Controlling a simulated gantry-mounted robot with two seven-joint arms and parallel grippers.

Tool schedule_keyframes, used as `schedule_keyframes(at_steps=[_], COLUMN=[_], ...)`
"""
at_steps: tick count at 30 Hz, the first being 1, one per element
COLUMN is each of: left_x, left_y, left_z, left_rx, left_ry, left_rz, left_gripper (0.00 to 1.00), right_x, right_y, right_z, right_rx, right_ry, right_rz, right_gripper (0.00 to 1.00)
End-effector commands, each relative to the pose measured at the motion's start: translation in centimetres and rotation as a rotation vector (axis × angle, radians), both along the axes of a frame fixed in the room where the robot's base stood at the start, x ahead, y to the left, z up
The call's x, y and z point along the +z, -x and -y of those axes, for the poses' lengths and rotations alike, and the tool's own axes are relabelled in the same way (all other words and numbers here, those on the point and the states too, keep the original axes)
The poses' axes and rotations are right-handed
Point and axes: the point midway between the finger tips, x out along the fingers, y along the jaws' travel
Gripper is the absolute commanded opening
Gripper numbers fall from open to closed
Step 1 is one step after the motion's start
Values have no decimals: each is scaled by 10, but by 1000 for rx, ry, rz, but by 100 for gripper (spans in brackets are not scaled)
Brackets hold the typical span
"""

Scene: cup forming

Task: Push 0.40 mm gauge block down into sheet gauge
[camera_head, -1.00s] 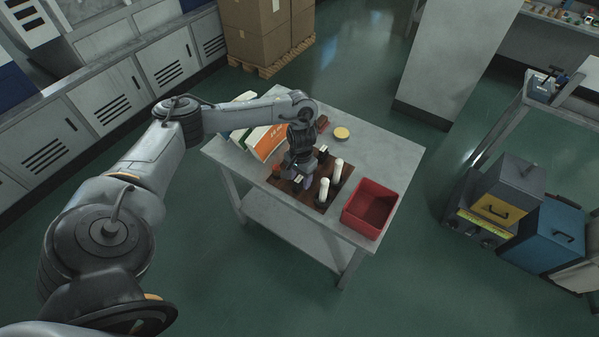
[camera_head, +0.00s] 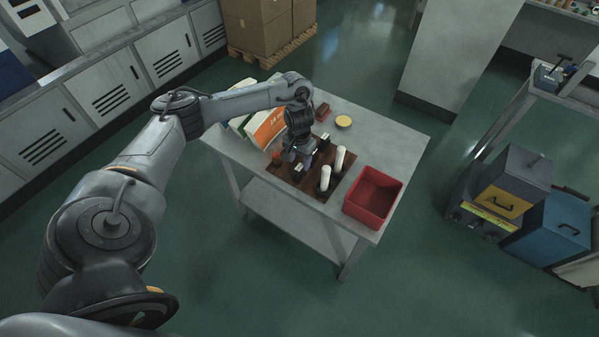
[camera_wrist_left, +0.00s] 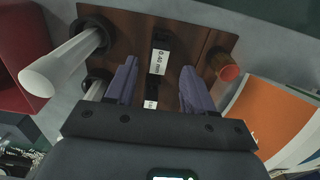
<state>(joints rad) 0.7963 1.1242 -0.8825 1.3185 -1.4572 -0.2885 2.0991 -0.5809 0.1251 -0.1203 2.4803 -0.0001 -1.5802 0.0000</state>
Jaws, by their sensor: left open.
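A dark block with a white label reading about 0.40 mm (camera_wrist_left: 160,62) sits on the brown board (camera_wrist_left: 205,42) in the left wrist view. A second small white label (camera_wrist_left: 151,104) lies below it, partly cut off by my gripper body. I cannot tell how deep the block sits in the sheet gauge. My left gripper (camera_wrist_left: 159,78) is open, its purple fingers on either side of the labelled block with visible gaps. In the head view my left gripper (camera_head: 297,157) is over the board (camera_head: 291,178), hiding part of it. My right gripper is not in view.
Two white cylinders (camera_head: 325,178) (camera_head: 340,159) stand upright on the board. A red bin (camera_head: 358,209) is at the table's right. A yellow disc (camera_head: 343,121), a reddish block (camera_head: 321,112) and an orange-and-white box (camera_head: 268,127) lie behind. A red-ended cylinder (camera_wrist_left: 228,73) is beside the block.

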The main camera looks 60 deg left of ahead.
Motion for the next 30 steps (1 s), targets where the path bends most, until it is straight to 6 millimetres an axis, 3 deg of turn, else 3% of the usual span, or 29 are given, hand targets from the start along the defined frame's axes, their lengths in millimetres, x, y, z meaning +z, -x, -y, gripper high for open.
schedule_keyframes(at_steps=[6,15,26,30], left_x=[-30,-35,-35,-35], left_y=[0,-1,-1,-1], left_z=[1,1,1,1], left_rx=[0,0,0,0], left_ry=[0,0,0,0], left_rz=[-3,-1,-1,-1], left_gripper=[53,53,0,0], right_x=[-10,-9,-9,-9], right_y=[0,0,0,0], right_z=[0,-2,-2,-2], right_rx=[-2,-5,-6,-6], right_ry=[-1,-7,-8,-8], right_rz=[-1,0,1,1], right_gripper=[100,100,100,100])
